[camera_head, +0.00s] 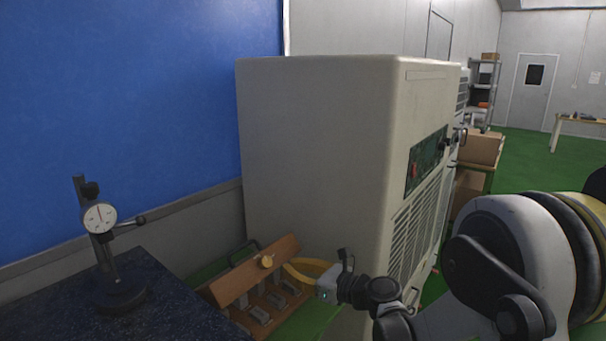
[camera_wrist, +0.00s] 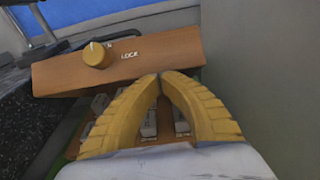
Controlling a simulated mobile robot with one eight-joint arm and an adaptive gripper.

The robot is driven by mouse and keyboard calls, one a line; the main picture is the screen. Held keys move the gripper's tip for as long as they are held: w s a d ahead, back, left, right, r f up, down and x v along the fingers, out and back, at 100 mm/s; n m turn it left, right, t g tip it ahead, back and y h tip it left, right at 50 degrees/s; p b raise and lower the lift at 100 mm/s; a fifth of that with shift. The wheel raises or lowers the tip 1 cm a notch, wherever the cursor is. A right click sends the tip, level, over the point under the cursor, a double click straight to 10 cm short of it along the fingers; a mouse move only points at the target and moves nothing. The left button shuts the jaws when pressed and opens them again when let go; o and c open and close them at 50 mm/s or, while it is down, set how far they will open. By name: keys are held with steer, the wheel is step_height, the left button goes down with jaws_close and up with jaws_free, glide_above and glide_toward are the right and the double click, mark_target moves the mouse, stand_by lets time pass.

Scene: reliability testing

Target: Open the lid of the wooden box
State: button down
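The wooden box (camera_head: 262,322) stands low between the dark table and the large beige cabinet in the head view. Its wooden lid (camera_head: 251,277) is raised and tilted, with the inside showing below it. The lid carries a yellow knob (camera_wrist: 97,54) and the word LOCK in the wrist view. Several grey metal pieces lie inside the box. My gripper (camera_wrist: 160,76) has yellow ribbed fingers whose tips meet at the lid's lower edge, with nothing visible between them. In the head view my gripper (camera_head: 285,265) reaches the lid from the right. Whether the fingertips touch the lid is unclear.
A dark speckled table (camera_head: 170,315) with a dial gauge stand (camera_head: 118,290) is at the left. The beige cabinet (camera_head: 315,160) rises close behind and beside my gripper. A blue panel (camera_head: 130,100) stands at the back left. Open green floor (camera_head: 545,170) lies at the far right.

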steer(key=shift+w+a+r+p, duration=0.35)
steer(key=shift+w+a+r, duration=0.35)
steer(key=shift+w+a, duration=0.55)
steer(key=shift+w+a+r+p, duration=0.3)
steer(key=shift+w+a+r, duration=0.5)
steer(key=shift+a, duration=0.75)
steer(key=shift+w+a+r+p, duration=0.35)
steer(key=shift+w+a+r, duration=0.2)
steer(key=shift+w+a, duration=0.75)
steer(key=shift+w+a+r+p, duration=0.2)
steer(key=shift+w+a+r, duration=0.1)
steer(key=shift+w+a, duration=0.45)
steer(key=shift+w+a+r+p, duration=0.15)
steer(key=shift+w+a+r, duration=0.25)
steer(key=shift+a, duration=0.5)
steer(key=shift+w, duration=0.1)
steer(key=shift+d, duration=0.1)
